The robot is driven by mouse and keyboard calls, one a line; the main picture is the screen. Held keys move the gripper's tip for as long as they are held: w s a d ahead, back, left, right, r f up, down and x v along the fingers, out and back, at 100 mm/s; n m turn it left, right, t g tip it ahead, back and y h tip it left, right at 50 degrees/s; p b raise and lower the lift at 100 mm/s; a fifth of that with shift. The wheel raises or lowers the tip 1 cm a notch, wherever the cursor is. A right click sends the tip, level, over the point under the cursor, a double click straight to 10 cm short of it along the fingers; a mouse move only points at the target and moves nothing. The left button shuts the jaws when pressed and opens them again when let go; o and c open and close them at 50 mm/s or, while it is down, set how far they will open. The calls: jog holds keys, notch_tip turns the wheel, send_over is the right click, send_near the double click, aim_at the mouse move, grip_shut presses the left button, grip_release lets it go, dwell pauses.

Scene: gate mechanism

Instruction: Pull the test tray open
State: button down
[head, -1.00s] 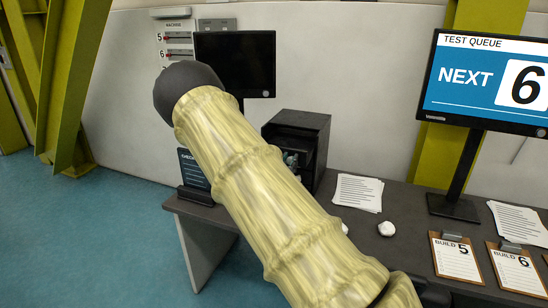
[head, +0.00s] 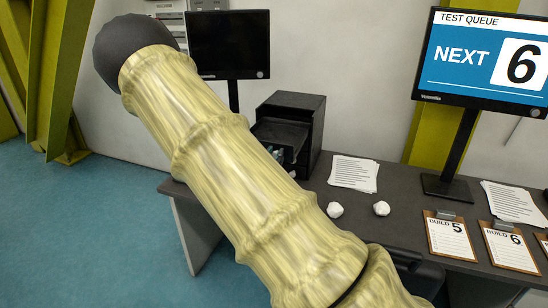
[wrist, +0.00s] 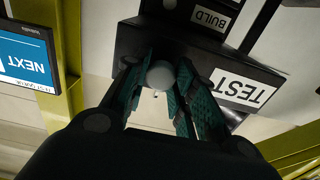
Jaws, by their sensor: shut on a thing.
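The test tray, with its white TEST label, shows upside down in the wrist view (wrist: 243,88). My gripper (wrist: 163,74) has its green-padded fingers closed on the round white knob (wrist: 160,76) at the tray's front. In the head view, the black cabinet (head: 312,112) stands on the desk, and the dark tray (head: 283,133) sticks out of its front. My arm hides part of the tray front and most of the gripper there; only bits of its green fingers show.
A BUILD label (wrist: 210,19) sits on the cabinet beside the TEST tray. On the desk are a paper stack (head: 354,174), two crumpled white balls (head: 381,208), clipboards (head: 449,235) and a monitor reading NEXT 6 (head: 482,60).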

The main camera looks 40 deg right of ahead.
jog(key=c, duration=1.2)
grip_release()
jog(key=shift+o, duration=0.2)
jog(key=v, duration=1.2)
